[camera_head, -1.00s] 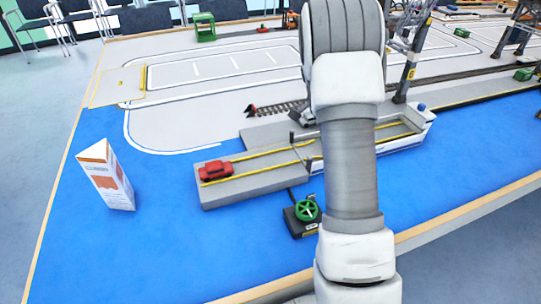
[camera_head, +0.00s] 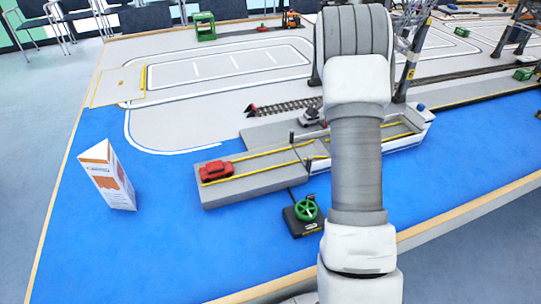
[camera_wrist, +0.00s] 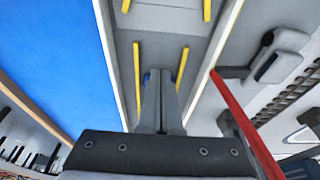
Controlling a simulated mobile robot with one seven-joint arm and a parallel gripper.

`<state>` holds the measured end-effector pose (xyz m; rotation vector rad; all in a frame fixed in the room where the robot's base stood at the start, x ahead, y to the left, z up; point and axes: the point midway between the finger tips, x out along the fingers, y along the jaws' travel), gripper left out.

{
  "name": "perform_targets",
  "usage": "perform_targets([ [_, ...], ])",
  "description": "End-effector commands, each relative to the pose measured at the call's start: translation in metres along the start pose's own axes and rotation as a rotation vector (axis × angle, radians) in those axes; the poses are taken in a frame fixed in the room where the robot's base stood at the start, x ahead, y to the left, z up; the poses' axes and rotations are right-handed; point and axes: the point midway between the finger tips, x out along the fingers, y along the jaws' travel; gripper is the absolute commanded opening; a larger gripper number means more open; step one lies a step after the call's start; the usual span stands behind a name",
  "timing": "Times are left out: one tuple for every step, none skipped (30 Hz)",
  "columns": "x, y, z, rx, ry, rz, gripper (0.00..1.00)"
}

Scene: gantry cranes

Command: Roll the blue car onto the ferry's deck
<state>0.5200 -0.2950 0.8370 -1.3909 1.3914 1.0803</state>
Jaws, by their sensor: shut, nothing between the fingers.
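In the head view the ferry (camera_head: 374,148) lies on the blue surface, with a grey deck, yellow lines and a white hull, partly hidden by my arm. My gripper is hidden there. In the wrist view my gripper (camera_wrist: 161,74) is shut and empty over a grey deck strip (camera_wrist: 187,27) with yellow lines and pale side walls. A small blue patch (camera_wrist: 147,76) shows beside the fingertips, mostly covered; I cannot tell whether it is the blue car. A small blue thing (camera_head: 421,107) is at the ferry's right end.
A red car (camera_head: 216,170) stands on the grey ramp (camera_head: 247,186) left of the ferry. A green handwheel (camera_head: 307,210) on a dark base is in front. A white and orange carton (camera_head: 107,175) stands at left. A red bar (camera_wrist: 247,126) crosses the wrist view's right side.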

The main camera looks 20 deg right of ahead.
Motion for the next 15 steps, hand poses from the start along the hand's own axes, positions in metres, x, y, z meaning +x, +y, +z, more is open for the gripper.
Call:
perform_targets([
  [0.001,0.0,-0.003,0.001,0.0,0.001,0.0],
  [0.001,0.0,-0.005,0.001,0.0,0.001,0.0],
  [0.001,0.0,-0.007,0.001,0.0,0.0,0.0],
  [0.002,0.0,-0.008,0.001,0.0,0.0,0.0],
  [0.002,0.0,-0.009,0.001,0.0,0.0,0.0],
  [0.002,0.0,-0.011,0.002,0.0,0.0,0.0],
  [0.003,0.0,-0.013,0.002,0.0,0.0,0.0],
  [0.003,0.0,-0.014,0.002,0.0,0.0,0.0],
  [0.004,0.0,-0.016,0.002,0.0,0.0,0.0],
  [0.004,0.0,-0.018,0.002,0.0,0.0,0.0],
  [0.004,0.0,-0.019,0.002,0.0,0.0,0.0],
  [0.005,0.0,-0.021,0.002,0.0,0.0,0.0],
  [0.005,0.0,-0.023,0.002,0.0,0.0,0.0],
  [0.006,0.0,-0.024,0.002,0.0,0.0,0.0],
  [0.006,0.0,-0.026,0.002,0.0,0.0,0.0],
])
